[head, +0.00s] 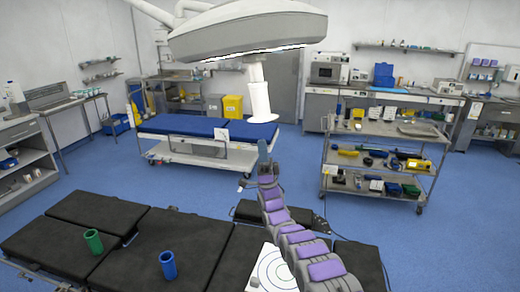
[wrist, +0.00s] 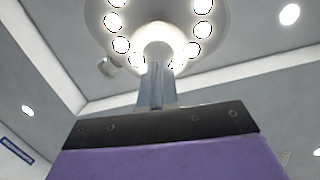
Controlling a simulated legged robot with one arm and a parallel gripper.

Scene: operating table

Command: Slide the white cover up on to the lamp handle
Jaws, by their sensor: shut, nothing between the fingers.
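The surgical lamp (head: 250,30) hangs overhead in the head view, and its narrow handle (head: 255,72) points down from its underside. The white cover (head: 260,100), a wider cylinder with a flared lower rim, is upright at the lower part of the handle, with some handle showing above it. How far it is on the handle is hidden. My gripper (head: 263,148) is shut and empty, pointing up a little below the cover. In the wrist view my shut fingers (wrist: 157,80) point at a round pale end (wrist: 158,48) amid the lit lamp (wrist: 180,15).
Black table sections (head: 170,235) in front carry a green cup (head: 94,242), a blue cup (head: 168,265) and a white sheet with circles (head: 272,268). A blue-topped bed (head: 190,125) stands behind, and a loaded cart (head: 375,165) at right. Blue floor lies between.

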